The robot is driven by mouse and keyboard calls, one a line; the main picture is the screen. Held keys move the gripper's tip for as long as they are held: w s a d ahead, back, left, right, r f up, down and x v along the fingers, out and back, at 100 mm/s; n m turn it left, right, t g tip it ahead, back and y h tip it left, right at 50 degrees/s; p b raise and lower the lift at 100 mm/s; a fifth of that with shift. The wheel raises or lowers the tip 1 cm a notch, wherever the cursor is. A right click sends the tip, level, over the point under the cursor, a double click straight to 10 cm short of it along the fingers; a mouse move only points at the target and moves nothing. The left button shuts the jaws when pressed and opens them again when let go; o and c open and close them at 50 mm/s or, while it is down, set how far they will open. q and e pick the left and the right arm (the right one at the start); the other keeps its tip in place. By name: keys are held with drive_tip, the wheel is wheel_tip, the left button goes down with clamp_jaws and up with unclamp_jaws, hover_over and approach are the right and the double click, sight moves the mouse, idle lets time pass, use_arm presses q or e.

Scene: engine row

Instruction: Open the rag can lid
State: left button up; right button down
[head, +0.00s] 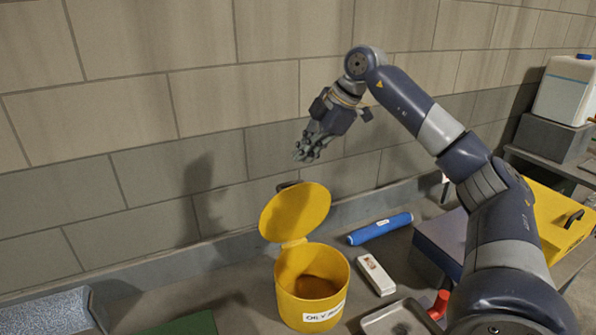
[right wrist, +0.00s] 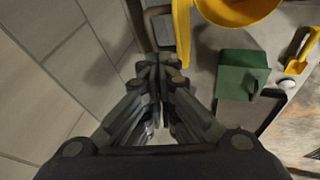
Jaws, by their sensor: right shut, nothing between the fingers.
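The yellow rag can (head: 312,290) stands on the bench with a white label on its front. Its yellow lid (head: 296,212) stands raised on the hinge at the back, and the can's mouth is uncovered. My right gripper (head: 305,155) is shut and empty, above the lid and apart from it, near the wall. In the right wrist view its fingers (right wrist: 160,65) are together. The lid (right wrist: 183,35) shows edge-on there, beside the can (right wrist: 238,8). My left gripper is not in view.
A blue cylinder (head: 379,229) and a white box (head: 376,275) lie right of the can. A grey tray (head: 395,320) is in front. A green block (right wrist: 238,78) shows in the right wrist view. The block wall (head: 130,130) rises close behind.

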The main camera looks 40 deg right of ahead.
sight(281, 188)
drive_tip(key=x, duration=0.2)
drive_tip(key=a+p+x, duration=0.1)
drive_tip(key=x, duration=0.2)
drive_tip(key=shift+r, duration=0.1)
drive_tip(key=x, duration=0.1)
drive_tip(key=p+x, duration=0.1)
drive_tip(key=x, duration=0.1)
drive_tip(key=shift+w+d+f, duration=0.15)
drive_tip(key=shift+d+f, duration=0.1)
drive_tip(key=shift+f, duration=0.15)
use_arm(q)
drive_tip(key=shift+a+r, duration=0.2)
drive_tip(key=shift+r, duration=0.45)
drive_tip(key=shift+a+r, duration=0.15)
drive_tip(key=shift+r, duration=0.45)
use_arm(e)
drive_tip(key=shift+w+a+f, duration=0.2)
drive_tip(key=shift+f, duration=0.2)
